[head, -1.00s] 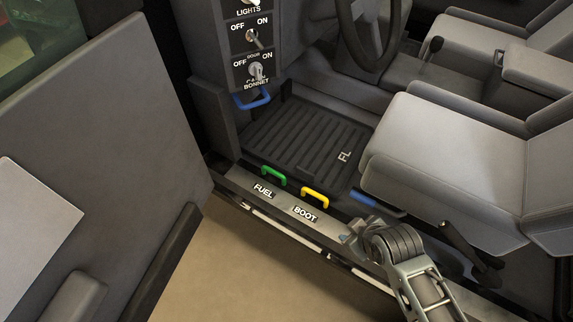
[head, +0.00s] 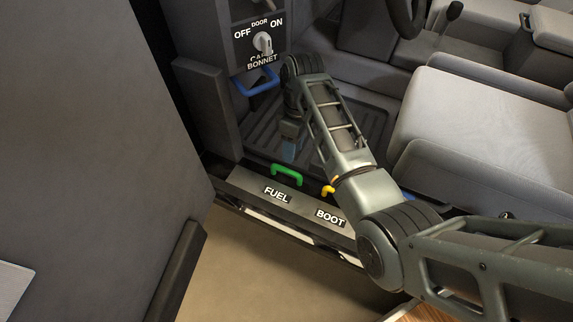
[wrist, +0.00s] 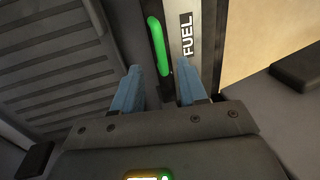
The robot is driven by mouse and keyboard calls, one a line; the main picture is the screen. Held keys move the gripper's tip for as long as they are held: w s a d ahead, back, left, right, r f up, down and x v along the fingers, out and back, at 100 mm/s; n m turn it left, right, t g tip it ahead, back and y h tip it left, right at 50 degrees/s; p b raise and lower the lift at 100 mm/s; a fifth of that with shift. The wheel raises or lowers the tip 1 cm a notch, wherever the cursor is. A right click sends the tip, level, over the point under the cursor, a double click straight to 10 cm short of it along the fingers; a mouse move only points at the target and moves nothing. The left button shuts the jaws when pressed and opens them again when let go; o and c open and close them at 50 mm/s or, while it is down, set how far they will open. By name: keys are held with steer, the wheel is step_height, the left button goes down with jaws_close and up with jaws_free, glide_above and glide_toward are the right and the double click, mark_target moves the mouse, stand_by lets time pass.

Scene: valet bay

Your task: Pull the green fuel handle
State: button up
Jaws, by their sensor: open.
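The green fuel handle (head: 287,173) is a small loop on the door sill, just behind the FUEL label (head: 276,195). In the wrist view the green handle (wrist: 158,45) runs lengthwise just beyond my fingertips, roughly in line with the gap between them. My gripper (wrist: 158,82) is open and empty, its two blue fingers apart on either side of that line. In the head view my gripper (head: 289,152) points down above the floor by the handle, partly hidden by my own wrist.
The yellow boot handle (head: 328,191) is mostly hidden behind my arm, beside the BOOT label (head: 330,217). A blue bonnet handle (head: 257,83) hangs under the switch panel (head: 257,35). The open door (head: 90,130) is at left and a seat (head: 480,130) at right.

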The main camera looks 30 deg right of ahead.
mark_target(290, 171)
steer(key=f+b, duration=0.1)
steer(key=f, duration=0.3)
steer(key=s+a+f+b, duration=0.1)
steer(key=f, duration=0.1)
steer(key=shift+f+b, duration=0.35)
steer(key=shift+f, duration=0.05)
jaws_close()
stand_by(0.4)
